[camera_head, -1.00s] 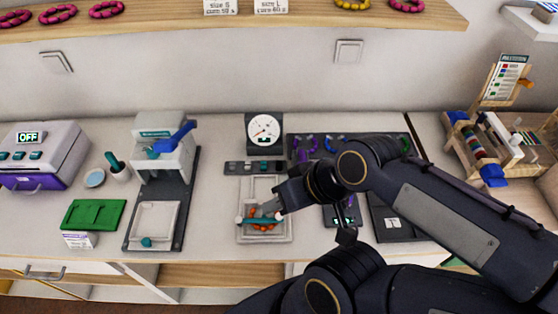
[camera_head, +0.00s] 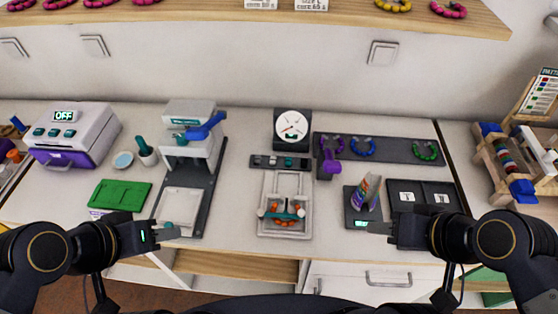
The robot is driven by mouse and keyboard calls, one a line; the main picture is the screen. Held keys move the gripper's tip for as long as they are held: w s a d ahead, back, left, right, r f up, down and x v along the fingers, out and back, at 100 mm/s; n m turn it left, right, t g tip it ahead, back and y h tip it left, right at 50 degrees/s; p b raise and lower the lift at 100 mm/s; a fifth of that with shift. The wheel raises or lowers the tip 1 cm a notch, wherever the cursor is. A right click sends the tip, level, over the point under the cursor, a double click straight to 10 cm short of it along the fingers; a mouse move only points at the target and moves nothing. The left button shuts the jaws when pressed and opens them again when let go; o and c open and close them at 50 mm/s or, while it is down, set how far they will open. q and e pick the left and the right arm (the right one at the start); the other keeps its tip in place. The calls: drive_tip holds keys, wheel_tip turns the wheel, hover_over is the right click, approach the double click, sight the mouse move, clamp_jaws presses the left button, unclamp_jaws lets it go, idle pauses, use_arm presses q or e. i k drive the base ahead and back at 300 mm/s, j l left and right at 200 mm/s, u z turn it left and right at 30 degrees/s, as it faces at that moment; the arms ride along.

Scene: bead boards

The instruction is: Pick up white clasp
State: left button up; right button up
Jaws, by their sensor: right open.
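I cannot single out the white clasp for sure. A dark two-part tray (camera_head: 424,221) at the right bears two small white pieces or marks, one in each part, too small to tell. A bracelet (camera_head: 284,211) of orange beads with a teal piece and pale ends lies in a light frame tray (camera_head: 285,231) in the middle. My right gripper (camera_head: 374,228) is open at the front edge of the scale-like dark pad (camera_head: 354,219), left of the two-part tray. My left gripper (camera_head: 170,232) is by the front of the press's base; its jaws are too small to read.
A press with a blue lever (camera_head: 190,115), a green board (camera_head: 121,195) and an OFF machine (camera_head: 75,137) stand left. A dial gauge (camera_head: 291,127) is behind the frame tray. A purple-handled tool (camera_head: 329,163) and a dark rack (camera_head: 390,150) with bracelets are behind.

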sight(273, 159)
drive_tip(key=j+u, duration=0.1)
drive_tip(key=j, duration=0.4)
drive_tip(key=i+j+u, duration=0.15)
drive_tip(key=j, duration=0.35)
drive_tip(key=i+j+u, duration=0.1)
drive_tip(key=j, duration=0.4)
